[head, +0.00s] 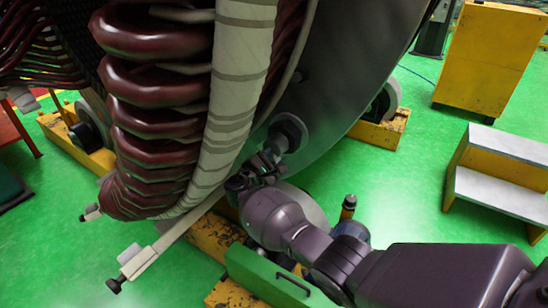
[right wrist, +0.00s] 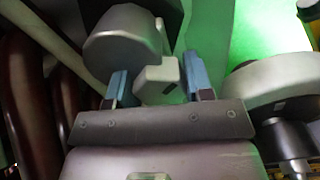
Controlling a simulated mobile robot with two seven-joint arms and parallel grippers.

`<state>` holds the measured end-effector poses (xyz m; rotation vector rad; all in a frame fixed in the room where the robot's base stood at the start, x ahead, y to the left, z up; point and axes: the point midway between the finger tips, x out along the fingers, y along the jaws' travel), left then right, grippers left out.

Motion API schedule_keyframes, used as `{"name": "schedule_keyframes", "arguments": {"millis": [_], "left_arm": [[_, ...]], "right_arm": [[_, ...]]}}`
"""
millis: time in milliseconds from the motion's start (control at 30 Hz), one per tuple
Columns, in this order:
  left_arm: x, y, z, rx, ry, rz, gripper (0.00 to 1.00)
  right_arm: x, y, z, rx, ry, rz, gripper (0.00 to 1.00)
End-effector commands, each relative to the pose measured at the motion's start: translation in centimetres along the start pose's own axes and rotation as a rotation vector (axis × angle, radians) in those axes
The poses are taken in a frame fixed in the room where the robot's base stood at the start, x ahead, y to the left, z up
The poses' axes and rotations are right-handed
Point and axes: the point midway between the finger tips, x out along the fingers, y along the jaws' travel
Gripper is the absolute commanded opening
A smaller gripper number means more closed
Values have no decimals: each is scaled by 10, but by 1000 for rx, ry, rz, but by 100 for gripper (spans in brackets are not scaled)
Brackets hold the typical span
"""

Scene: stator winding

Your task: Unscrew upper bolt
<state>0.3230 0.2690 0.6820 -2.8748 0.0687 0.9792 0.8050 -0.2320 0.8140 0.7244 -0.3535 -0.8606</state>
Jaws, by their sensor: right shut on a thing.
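The large stator (head: 350,70) fills the upper middle of the head view, with dark red coils (head: 150,135) and a pale wrapped band on its left. A grey round fitting (head: 290,130) sticks out from its lower face. My right gripper (head: 262,168) is at this fitting, shut on the upper bolt. In the right wrist view, the bolt's pale, blocky head (right wrist: 157,80) sits between the blue fingers of the right gripper (right wrist: 156,84), beside a thick grey cylinder (right wrist: 122,45). The bolt is mostly hidden by the gripper in the head view. My left gripper is not in view.
A yellow cabinet (head: 487,58) and yellow steps with grey treads (head: 500,175) stand on the green floor at right. Yellow supports with rollers (head: 378,128) are under the stator. A green box with a handle (head: 270,280) lies below my right arm. Pale clamp bars (head: 140,262) project at lower left.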

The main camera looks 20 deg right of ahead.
Motion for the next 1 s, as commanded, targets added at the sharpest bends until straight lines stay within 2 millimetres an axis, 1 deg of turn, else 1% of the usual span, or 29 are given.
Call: {"name": "schedule_keyframes", "arguments": {"millis": [33, 167, 467, 600, 800, 1000], "left_arm": [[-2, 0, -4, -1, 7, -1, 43], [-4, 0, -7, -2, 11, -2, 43], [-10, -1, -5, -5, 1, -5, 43], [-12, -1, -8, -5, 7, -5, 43], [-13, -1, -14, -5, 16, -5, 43], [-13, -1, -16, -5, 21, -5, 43]], "right_arm": [[0, 3, 2, -43, -2, 2, 24], [0, 3, 2, -166, -1, 1, 24], [0, 3, 2, -448, -2, 1, 24], [0, 2, 1, -566, -1, 0, 24], [0, 2, 0, -703, 0, 0, 24], [-1, 1, -1, -795, 1, 0, 24]]}}
